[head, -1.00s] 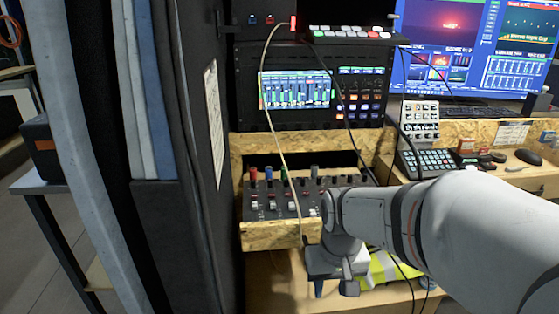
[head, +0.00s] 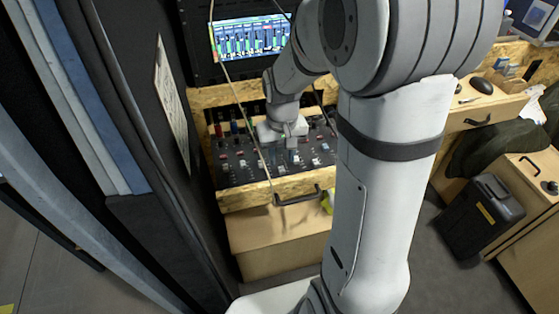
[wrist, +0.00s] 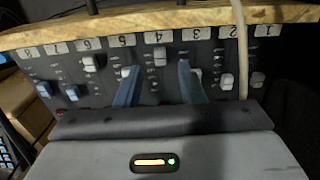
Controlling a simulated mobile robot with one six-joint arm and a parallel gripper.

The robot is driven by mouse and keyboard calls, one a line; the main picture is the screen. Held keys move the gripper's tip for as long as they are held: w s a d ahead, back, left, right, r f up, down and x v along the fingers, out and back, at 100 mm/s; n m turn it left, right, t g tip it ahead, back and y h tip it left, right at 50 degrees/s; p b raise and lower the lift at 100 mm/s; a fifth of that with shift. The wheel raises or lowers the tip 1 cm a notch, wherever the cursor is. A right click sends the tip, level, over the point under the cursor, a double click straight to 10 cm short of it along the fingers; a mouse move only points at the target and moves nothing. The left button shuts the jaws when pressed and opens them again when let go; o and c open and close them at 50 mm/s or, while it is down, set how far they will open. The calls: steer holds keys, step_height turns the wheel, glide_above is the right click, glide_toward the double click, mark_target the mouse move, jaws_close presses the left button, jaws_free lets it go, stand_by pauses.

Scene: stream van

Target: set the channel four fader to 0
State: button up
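The mixer (head: 243,177) sits in a wooden tray, with rows of faders and knobs. In the wrist view it appears upside down, with labels running from 8 at left to 1 at right. The channel four fader (wrist: 160,55) has a pale cap high in its slot, close to the label 4. My gripper (wrist: 157,68) is open. Its two blue-grey fingers stand either side of the channel four column, over the channel 5 and channel 3 columns, with a gap to the cap. In the head view my gripper (head: 291,140) is low over the mixer, its fingertips partly hidden.
A pale cable (head: 240,110) hangs across the mixer and passes between channels 2 and 1 in the wrist view. The wooden rim (head: 240,197) and a drawer handle (head: 297,196) are in front. A dark cabinet side (head: 165,150) stands close at left.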

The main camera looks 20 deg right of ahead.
mark_target(282, 169)
steer(key=shift+f, duration=1.85)
jaws_close()
